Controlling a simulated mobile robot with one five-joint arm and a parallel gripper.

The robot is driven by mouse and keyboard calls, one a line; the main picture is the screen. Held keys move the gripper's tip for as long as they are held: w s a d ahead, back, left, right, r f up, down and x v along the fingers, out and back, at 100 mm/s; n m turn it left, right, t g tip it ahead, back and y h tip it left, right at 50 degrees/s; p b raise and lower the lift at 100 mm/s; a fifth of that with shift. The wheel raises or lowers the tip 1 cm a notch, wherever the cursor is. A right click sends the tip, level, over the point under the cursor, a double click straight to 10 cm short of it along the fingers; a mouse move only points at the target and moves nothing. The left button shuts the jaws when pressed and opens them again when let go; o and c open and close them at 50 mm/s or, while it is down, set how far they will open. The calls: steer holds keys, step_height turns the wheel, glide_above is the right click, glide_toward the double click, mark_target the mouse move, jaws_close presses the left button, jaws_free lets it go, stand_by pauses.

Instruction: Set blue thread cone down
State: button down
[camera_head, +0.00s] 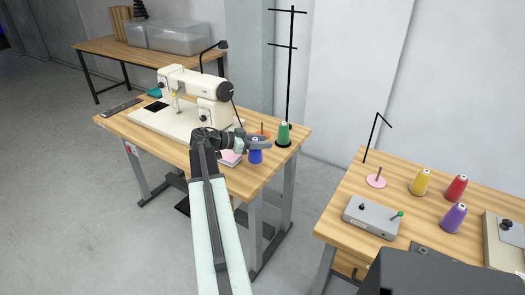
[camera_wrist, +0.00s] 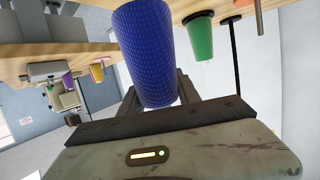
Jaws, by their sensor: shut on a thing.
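The blue thread cone (camera_head: 255,157) is between the jaws of my gripper (camera_head: 258,145), near the right front part of the sewing table (camera_head: 230,180). In the wrist view the blue cone (camera_wrist: 150,50) fills the upper middle, between the dark fingers. I cannot tell whether its base touches the table top. An orange disc with an upright pin (camera_head: 262,132) is just behind my gripper. A green thread cone (camera_head: 284,134) stands to the right on the black base of a tall thread stand (camera_head: 291,70). The green cone also shows in the wrist view (camera_wrist: 200,40).
A second table (camera_head: 335,222) at right carries yellow (camera_head: 420,183), red (camera_head: 456,188) and purple (camera_head: 453,218) cones, a pink disc with a pin (camera_head: 376,181) and a grey box (camera_head: 371,217).

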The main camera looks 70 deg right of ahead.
step_height(320, 180, down, 4)
steer(key=b, duration=0.4)
steer(key=shift+r, duration=0.25)
steer(key=shift+f, duration=0.15)
steer(key=c, duration=0.9)
jaws_free()
steer(key=shift+o, duration=0.2)
steer(key=shift+w+a+r+p, duration=0.1)
steer(key=shift+a+r+p, duration=0.05)
steer(key=shift+r+p, duration=0.2)
steer(key=p+v, duration=0.3)
steer(key=v, duration=0.8)
steer(key=shift+w+a, duration=0.2)
steer(key=shift+w, duration=0.05)
